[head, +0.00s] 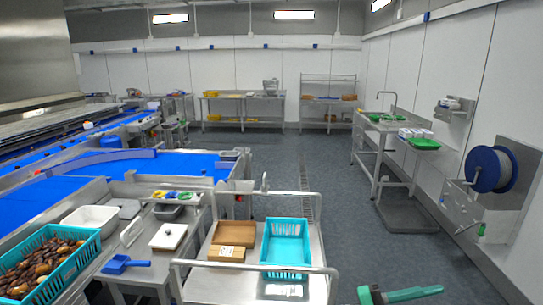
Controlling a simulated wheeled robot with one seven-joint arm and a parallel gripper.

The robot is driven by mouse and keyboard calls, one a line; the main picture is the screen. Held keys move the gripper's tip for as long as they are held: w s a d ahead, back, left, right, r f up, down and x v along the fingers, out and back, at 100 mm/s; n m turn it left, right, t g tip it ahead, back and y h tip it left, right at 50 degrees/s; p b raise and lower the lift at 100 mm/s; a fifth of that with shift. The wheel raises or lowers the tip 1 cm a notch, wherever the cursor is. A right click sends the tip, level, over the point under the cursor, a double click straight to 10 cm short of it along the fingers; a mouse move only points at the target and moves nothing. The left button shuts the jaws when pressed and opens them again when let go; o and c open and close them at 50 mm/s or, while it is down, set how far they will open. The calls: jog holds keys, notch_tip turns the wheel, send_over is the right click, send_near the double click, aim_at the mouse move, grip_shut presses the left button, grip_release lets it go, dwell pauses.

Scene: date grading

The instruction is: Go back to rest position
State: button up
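The task names no object. Whether the gripper is open, shut or holding something is hidden.
A steel cart (205,288) stands close in front, bearing an empty teal basket (286,265) and brown boxes. At left, a teal crate (88,262) of dates sits beside a blue conveyor (180,165). The grey floor (340,220) beyond is clear.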

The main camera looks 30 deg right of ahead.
jog(key=w+a+n+t+h, duration=0.5)
jog(key=a+n+t+h, duration=0.6)
jog(key=t, duration=0.3)
jog(key=w+a+f+n+t+y, duration=0.1)
jog(key=a+f+n+t+y, duration=0.3)
jog(key=a+n+t+y, duration=0.45)
jog(key=w+a+f+n+t+y, duration=0.1)
jog(key=a+f+n+t+y, duration=0.4)
jog(key=n+t, duration=0.65)
jog(key=s+a+f+n+g+y, duration=0.2)
jog(key=s+a+f+y, duration=0.3)
jog(key=a, duration=0.3)
jog(key=s+a+f+n+g+y, duration=0.2)
jog(key=s+a+f+y, duration=0.3)
jog(key=a, duration=0.4)
jog(key=s+a+f+n+g+y, duration=0.1)
jog(key=s+a+f+g+y, duration=0.1)
jog(key=s+a+f+y, duration=0.3)
jog(key=s+a+f, duration=0.1)
jog(key=s+a, duration=0.1)
jog(key=a, duration=0.1)
jog(key=shift+s+a+f+n+y, duration=0.25)
jog(key=shift+a+f+n+y, duration=0.05)
jog(key=shift+a+n+y, duration=0.1)
